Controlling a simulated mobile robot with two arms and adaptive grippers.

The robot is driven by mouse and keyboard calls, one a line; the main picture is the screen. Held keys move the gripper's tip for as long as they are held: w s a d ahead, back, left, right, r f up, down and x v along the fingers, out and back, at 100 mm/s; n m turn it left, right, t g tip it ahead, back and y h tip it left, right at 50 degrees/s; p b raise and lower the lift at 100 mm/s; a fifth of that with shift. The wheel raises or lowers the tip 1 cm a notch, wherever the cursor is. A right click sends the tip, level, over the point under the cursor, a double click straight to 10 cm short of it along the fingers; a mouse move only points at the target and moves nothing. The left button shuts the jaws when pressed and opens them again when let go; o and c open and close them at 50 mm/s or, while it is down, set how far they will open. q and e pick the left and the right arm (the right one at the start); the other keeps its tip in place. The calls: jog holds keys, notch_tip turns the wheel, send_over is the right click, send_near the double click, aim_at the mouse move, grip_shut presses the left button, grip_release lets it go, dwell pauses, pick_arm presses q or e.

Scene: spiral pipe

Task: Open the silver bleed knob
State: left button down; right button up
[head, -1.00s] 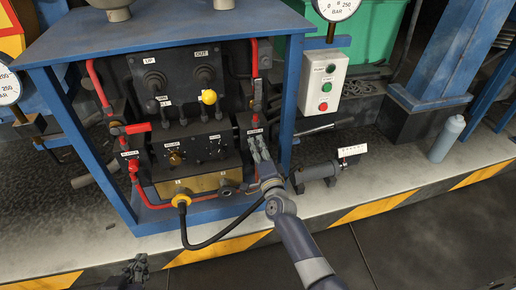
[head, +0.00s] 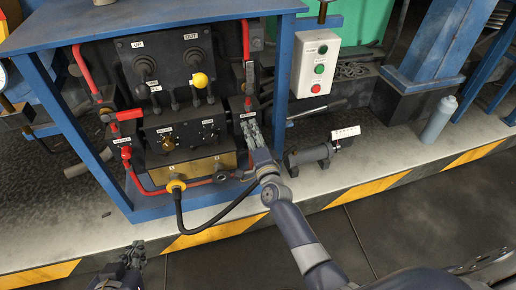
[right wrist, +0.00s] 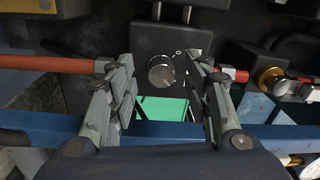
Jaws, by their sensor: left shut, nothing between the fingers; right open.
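The silver bleed knob (right wrist: 161,72) is a small round metal knob on a dark block, seen in the right wrist view. It lies centred in the gap between my right gripper's fingers (right wrist: 163,84), with space on both sides. In the head view my right gripper (head: 252,137) is open at the right side of the valve panel, just below a small white label (head: 247,115), and the knob is hidden behind it. My left gripper (head: 133,256) is shut and empty, low in front of the platform, away from the panel.
A blue frame post (head: 278,90) stands right of the panel. Red pipes (head: 137,172) run around it. A black hose (head: 185,229) with a yellow fitting hangs below. A grey cylinder (head: 308,155) and a bottle (head: 438,118) are on the platform to the right.

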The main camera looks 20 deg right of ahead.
jog(key=s, duration=1.1)
jog(key=shift+a+f, duration=0.15)
jog(key=shift+f, duration=0.1)
